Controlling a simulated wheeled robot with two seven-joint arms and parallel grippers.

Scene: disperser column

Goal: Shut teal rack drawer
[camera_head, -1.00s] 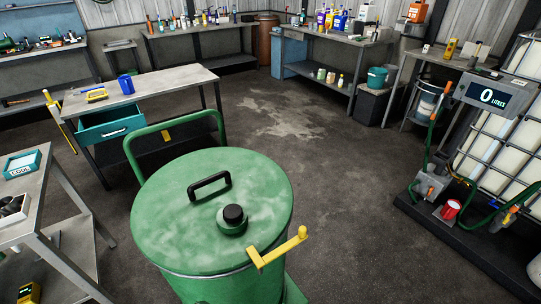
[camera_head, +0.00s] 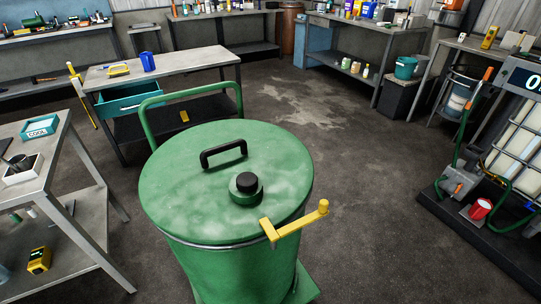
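The teal drawer (camera_head: 130,101) sits under the top of the grey workbench (camera_head: 168,68) at the upper left. It is pulled out, and its open inside and front with a light handle show. A green handle bar in front of the bench passes close to the drawer's right side. Neither of my grippers shows in the head view.
A large green drum (camera_head: 226,205) with a black lid handle and a yellow crank stands in front, between me and the bench. A grey side table (camera_head: 50,185) stands at the left. Open floor (camera_head: 350,190) lies to the right of the drum.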

